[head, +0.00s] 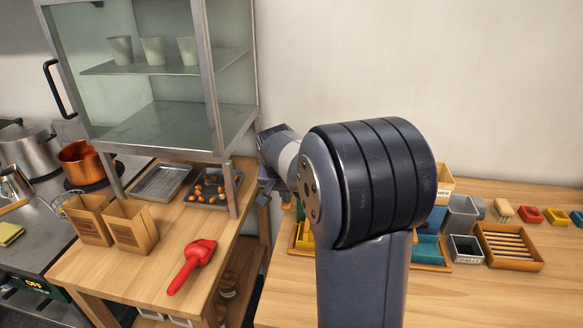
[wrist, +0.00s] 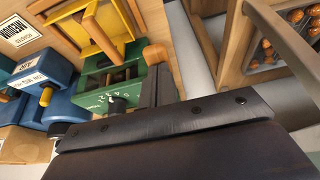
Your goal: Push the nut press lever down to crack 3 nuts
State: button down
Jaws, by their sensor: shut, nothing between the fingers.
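My gripper (head: 268,186) is at the end of my arm, just right of the steel-and-glass cabinet, partly hidden behind the arm. In the wrist view its dark body fills the bottom, and its fingers (wrist: 158,85) look shut and empty. A green device (wrist: 118,90) with a wooden-knobbed lever (wrist: 155,53) lies beside the fingers and looks like the nut press. I cannot tell whether the fingers touch it. Its nuts are not visible. Brown nuts (head: 208,187) lie in a dark tray (head: 210,206) under the cabinet; they also show in the wrist view (wrist: 296,16).
A blue device (wrist: 35,85) and a yellow frame (wrist: 92,30) stand by the green device. A red scoop (head: 194,264) and paper bags (head: 132,228) are on the left table. Boxes and a slatted wooden tray (head: 510,262) stand on the right table. A gap separates the tables.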

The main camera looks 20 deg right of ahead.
notch_tip(320, 180, up, 8)
jog(key=w+p, duration=0.1)
jog(key=p, duration=0.5)
jog(key=shift+d, duration=0.4)
jog(key=shift+s+a+f+b, duration=0.15)
jog(key=shift+f+b, duration=0.85)
jog(key=shift+f, duration=0.05)
jog(key=shift+s+a+f+b, duration=0.1)
jog(key=shift+s+f+b, duration=0.05)
jog(key=shift+f+b, duration=0.85)
jog(key=shift+f, duration=0.1)
jog(key=shift+s+a+f+b, duration=0.1)
jog(key=shift+s+f+b, duration=0.1)
jog(key=shift+f+b, duration=0.75)
jog(key=shift+f, duration=0.3)
